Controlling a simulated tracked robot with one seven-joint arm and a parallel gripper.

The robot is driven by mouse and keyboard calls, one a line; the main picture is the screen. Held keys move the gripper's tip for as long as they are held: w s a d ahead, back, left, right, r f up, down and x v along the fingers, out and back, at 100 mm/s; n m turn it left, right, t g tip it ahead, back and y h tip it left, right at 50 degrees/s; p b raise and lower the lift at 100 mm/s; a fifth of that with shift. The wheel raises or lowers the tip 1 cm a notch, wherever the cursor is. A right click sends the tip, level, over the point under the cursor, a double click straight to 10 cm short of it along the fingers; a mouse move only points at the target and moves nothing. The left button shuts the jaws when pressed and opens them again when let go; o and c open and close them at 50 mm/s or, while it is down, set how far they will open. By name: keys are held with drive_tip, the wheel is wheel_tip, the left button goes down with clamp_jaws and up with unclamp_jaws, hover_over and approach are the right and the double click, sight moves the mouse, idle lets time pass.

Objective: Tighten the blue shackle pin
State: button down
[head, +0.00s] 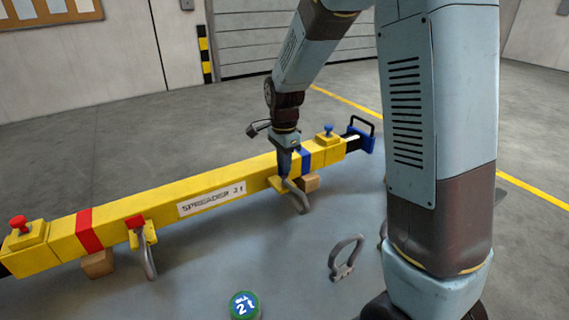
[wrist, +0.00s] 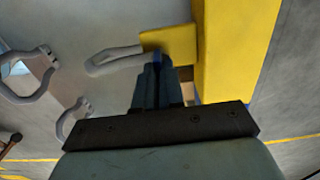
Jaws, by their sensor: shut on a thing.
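The yellow spreader beam (head: 157,207) lies across the table. A grey shackle (head: 296,198) hangs from a yellow lug beside the beam's blue band. My gripper (head: 284,172) is over that lug, pointing down, with its fingers shut. In the wrist view my gripper (wrist: 157,70) is closed on the blue shackle pin (wrist: 157,57), of which only a small blue part shows between the fingertips. The same shackle (wrist: 112,60) and the yellow lug (wrist: 170,41) show right beyond the fingertips. How far the pin is screwed in is hidden.
A shackle with a red pin (head: 135,221) hangs at the beam's left. A loose shackle (head: 345,258) lies on the table (head: 200,285), near a round green tin (head: 244,305). Wooden blocks (head: 98,264) support the beam.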

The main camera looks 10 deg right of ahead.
drive_tip(key=shift+w+a+r, duration=0.1)
drive_tip(key=shift+w+r, duration=0.05)
drive_tip(key=c, duration=1.2)
unclamp_jaws()
drive_tip(key=shift+c, duration=0.2)
wheel_tip(320, 180, up, 14)
drive_tip(key=shift+f, duration=0.25)
